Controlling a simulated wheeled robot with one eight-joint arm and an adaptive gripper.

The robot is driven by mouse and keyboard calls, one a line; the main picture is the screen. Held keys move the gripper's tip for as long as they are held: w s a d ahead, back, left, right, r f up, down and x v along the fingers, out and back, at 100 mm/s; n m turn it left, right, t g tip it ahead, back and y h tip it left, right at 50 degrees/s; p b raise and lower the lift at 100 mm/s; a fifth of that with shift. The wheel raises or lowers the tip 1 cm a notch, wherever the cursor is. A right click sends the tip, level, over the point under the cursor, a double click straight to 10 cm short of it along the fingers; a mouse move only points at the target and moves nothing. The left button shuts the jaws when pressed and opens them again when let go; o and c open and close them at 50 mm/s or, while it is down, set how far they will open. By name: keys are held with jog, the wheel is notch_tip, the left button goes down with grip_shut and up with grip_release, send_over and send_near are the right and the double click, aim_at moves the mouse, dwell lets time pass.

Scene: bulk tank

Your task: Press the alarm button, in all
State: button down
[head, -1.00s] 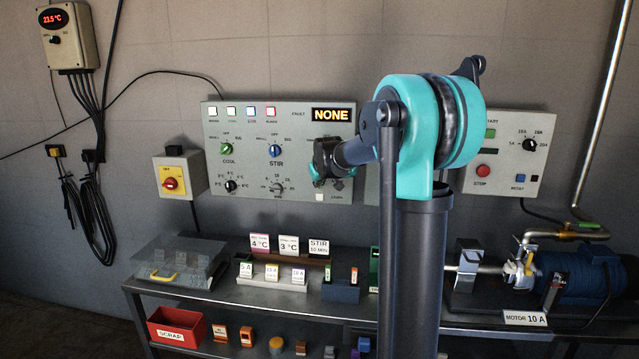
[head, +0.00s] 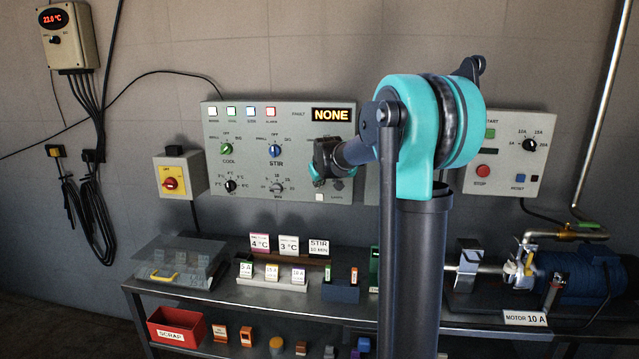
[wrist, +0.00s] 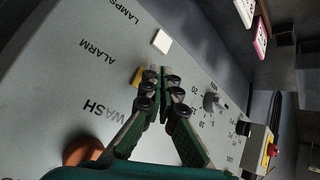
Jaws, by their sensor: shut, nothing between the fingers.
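The alarm button is a yellow square button (wrist: 138,77) beside the word ALARM on the grey control panel (wrist: 60,85) in the wrist view. My gripper (wrist: 161,78) is shut and empty, its fingertips just beside the yellow button and partly covering it. I cannot tell whether they touch it. In the head view my gripper (head: 320,172) is in front of the panel's right part and hides the alarm button. The fault display (head: 331,115) reads NONE.
A white button (wrist: 162,41) by LAMPS and an orange-brown round part (wrist: 82,150) by WASH flank the alarm button. Selector knobs (head: 276,151) lie to the left. Below are a bench with card holders (head: 272,284), a clear-lidded box (head: 180,263) and a motor (head: 585,275).

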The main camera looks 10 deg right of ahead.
jog(key=shift+w, duration=0.1)
jog(key=shift+w+d, duration=0.1)
jog(key=shift+w, duration=0.2)
jog(key=shift+w+d, duration=0.15)
jog(key=shift+w, duration=0.25)
dwell(0.7)
jog(key=shift+s, duration=0.15)
jog(key=shift+s+a, duration=0.25)
jog(key=shift+s, duration=0.45)
jog(key=s, duration=0.1)
jog(key=s+a, duration=0.1)
jog(key=s, duration=0.2)
jog(key=shift+s+a, duration=0.25)
jog(key=shift+s, duration=0.1)
dwell(0.6)
